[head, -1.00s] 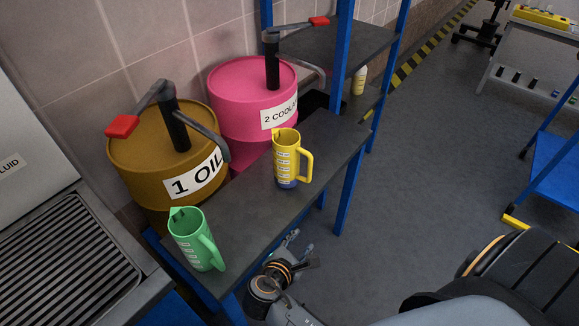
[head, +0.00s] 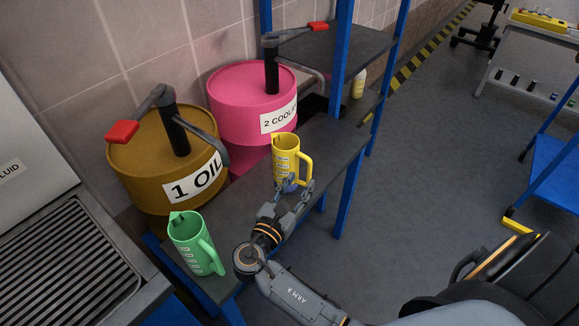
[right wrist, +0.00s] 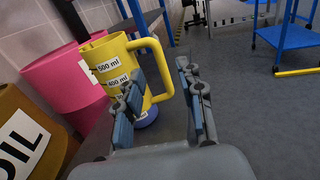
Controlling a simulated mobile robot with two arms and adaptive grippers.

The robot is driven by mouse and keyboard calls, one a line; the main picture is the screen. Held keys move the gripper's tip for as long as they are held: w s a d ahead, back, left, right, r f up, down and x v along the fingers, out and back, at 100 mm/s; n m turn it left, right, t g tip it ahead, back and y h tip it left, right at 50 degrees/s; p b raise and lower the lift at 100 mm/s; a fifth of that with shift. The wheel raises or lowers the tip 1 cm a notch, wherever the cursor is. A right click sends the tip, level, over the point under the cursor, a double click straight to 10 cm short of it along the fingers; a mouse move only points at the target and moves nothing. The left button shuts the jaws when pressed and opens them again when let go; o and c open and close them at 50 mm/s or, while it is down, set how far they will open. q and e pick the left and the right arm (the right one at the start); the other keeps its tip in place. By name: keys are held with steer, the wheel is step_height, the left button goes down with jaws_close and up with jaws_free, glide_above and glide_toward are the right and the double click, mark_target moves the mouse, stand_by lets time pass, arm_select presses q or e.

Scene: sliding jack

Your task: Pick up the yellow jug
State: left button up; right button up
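The yellow jug (head: 286,155) stands upright on the dark shelf, with its handle to the right and a blue base. My right gripper (head: 295,190) is open, just in front of the jug's lower part in the head view. In the right wrist view the jug (right wrist: 112,72) is ahead and to the left. There the right gripper's fingers (right wrist: 162,105) are spread apart, with the left finger overlapping the jug near its handle. I cannot tell whether it touches. No left gripper shows in either view.
A green jug (head: 194,246) stands at the shelf's near end. Behind are the brown oil drum (head: 150,145) and the pink coolant drum (head: 235,100), both with pump handles. A blue post (head: 347,185) stands right of the yellow jug. The floor (head: 440,170) to the right is open.

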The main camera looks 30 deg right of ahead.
mark_target(309, 168)
steer(key=x, duration=0.5)
steer(key=shift+w+d+r+p, duration=0.1)
steer(key=shift+w+d+p, duration=0.2)
steer(key=shift+p, duration=0.1)
steer(key=shift+s, duration=0.1)
jaws_close()
